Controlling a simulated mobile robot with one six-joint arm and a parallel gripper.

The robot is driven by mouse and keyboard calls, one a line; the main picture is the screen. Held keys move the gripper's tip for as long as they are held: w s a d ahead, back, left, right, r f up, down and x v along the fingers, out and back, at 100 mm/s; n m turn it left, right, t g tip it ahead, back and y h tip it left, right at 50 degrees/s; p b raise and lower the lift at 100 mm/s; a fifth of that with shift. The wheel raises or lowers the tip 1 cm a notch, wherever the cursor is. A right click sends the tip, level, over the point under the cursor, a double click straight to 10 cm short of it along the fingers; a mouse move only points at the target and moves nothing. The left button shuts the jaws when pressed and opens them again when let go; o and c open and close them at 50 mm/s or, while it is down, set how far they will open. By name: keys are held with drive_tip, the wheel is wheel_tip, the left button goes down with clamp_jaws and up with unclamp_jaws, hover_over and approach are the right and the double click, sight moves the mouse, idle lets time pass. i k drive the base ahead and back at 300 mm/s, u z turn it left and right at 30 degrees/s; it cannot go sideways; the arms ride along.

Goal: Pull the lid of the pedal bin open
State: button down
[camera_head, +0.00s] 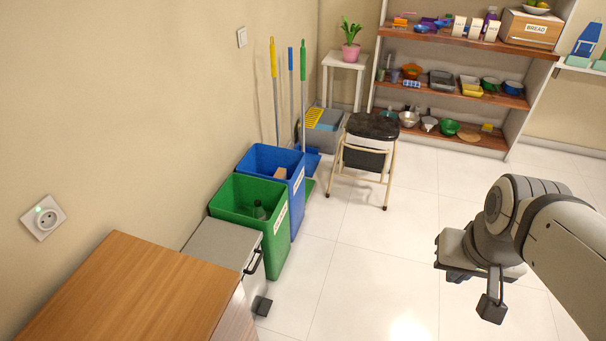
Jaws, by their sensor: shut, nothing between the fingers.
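The pedal bin is the grey box with a flat grey lid (219,243), at lower left between the wooden cabinet and the green bin. Its lid looks closed. A black handle (253,262) is on its front right side, and a dark pedal (263,306) sticks out near the floor. My gripper (491,307) is at the right, above the white floor, far from the bin and touching nothing. Its fingers look shut and hold nothing. The lower front of the bin is partly hidden by the wooden cabinet.
A wooden-topped cabinet (130,295) stands before the pedal bin. A green bin (273,255) and a blue bin (299,190) stand behind it along the wall. A black-seated stool (373,127) is farther back. The tiled floor between bin and gripper is clear.

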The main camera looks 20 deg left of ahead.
sight(232, 246)
drive_tip(key=u, duration=0.1)
drive_tip(key=i, duration=0.7)
drive_tip(key=u, duration=0.45)
drive_tip(key=k, duration=0.8)
drive_tip(key=u, duration=0.2)
drive_tip(key=i, duration=0.8)
drive_tip(key=z, duration=0.05)
